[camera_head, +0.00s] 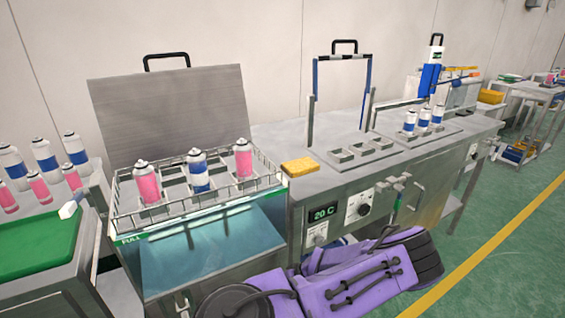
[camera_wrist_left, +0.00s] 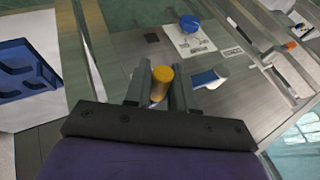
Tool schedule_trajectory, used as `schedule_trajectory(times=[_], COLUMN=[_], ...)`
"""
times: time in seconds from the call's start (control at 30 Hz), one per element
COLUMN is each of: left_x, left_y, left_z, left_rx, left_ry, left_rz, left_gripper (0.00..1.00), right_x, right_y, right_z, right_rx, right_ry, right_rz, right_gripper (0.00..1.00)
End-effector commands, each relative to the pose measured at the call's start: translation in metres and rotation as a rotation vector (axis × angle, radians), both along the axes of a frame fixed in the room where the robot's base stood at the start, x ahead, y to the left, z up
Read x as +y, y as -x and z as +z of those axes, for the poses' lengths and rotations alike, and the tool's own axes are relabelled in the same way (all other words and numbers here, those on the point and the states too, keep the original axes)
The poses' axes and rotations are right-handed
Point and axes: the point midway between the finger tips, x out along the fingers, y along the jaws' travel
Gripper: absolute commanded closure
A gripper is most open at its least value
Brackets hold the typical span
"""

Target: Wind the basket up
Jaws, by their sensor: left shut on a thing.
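The wire basket (camera_head: 210,205) hangs above the teal water (camera_head: 205,255) of the bath, with pink and blue-white cans (camera_head: 243,160) standing upright in it. My left gripper (camera_wrist_left: 159,80) shows in the left wrist view. Its fingers are shut around a yellow cylindrical grip (camera_wrist_left: 162,75) in front of a grey metal panel. What this grip joins to is hidden. In the head view my purple arm covers the bath's lower right side, and the left gripper itself cannot be made out there. My right gripper is not in view.
A panel with a 20 C display (camera_head: 323,214) and a black knob (camera_head: 363,208) is right of the bath. A yellow sponge-like block (camera_head: 299,167) lies on the bench. Cans and a green tray (camera_head: 40,243) stand at left. A blue-white object (camera_wrist_left: 210,77) is close beside the grip.

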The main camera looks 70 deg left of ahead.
Motion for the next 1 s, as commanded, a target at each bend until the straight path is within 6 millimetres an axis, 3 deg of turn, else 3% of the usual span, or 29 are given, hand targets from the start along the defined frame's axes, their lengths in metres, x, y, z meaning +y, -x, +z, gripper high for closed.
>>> schedule_trajectory(times=[0.03, 0.07, 0.1, 0.4, 0.8, 1.0], left_x=[-0.002, -0.002, -0.002, -0.002, -0.026, -0.031], left_y=[0.002, 0.002, 0.002, -0.002, -0.045, -0.052], left_z=[-0.002, -0.002, -0.002, 0.002, 0.070, 0.083], left_rx=[0.004, 0.004, 0.004, 0.002, 0.000, 0.003], left_ry=[0.004, 0.004, 0.004, 0.002, 0.003, 0.003], left_rz=[0.002, 0.002, 0.002, 0.000, -0.001, 0.002], left_gripper=[0.66, 0.56, 0.55, 0.55, 0.55, 0.55], right_x=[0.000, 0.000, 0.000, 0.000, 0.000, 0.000], right_y=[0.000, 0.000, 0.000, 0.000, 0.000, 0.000], right_z=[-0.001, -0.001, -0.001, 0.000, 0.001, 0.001], right_rx=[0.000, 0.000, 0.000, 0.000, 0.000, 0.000], right_ry=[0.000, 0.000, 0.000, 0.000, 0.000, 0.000], right_rz=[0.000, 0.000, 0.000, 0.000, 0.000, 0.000], right_gripper=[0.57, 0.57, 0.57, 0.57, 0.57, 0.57])
